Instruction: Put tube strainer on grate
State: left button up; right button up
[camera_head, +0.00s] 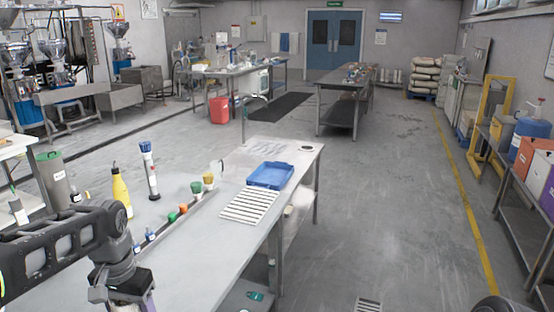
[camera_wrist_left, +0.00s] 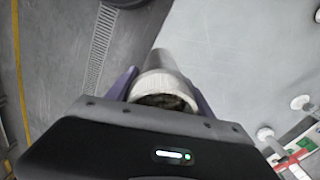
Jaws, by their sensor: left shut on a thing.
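My left gripper (camera_head: 138,300) is at the bottom edge of the head view, over the front of the grey table (camera_head: 205,268). In the left wrist view its purple fingers (camera_wrist_left: 162,95) are shut around a pale grey cylinder with a ribbed rim and dark inside, which looks like the tube strainer (camera_wrist_left: 167,78). Its far end lies over the table's edge in that view. The strainer is hidden in the head view. The white slatted grate (camera_head: 250,205) lies on the table, right of and beyond my left gripper, with nothing on it. My right gripper is out of view.
A blue tray (camera_head: 270,175) sits behind the grate.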

pick_arm(q)
jog(key=w+d+f, duration=0.9)
jog(key=d, duration=0.4)
jog(key=shift+w+f+n, duration=0.2)
jog(key=shift+n, duration=0.1)
dwell(0.7)
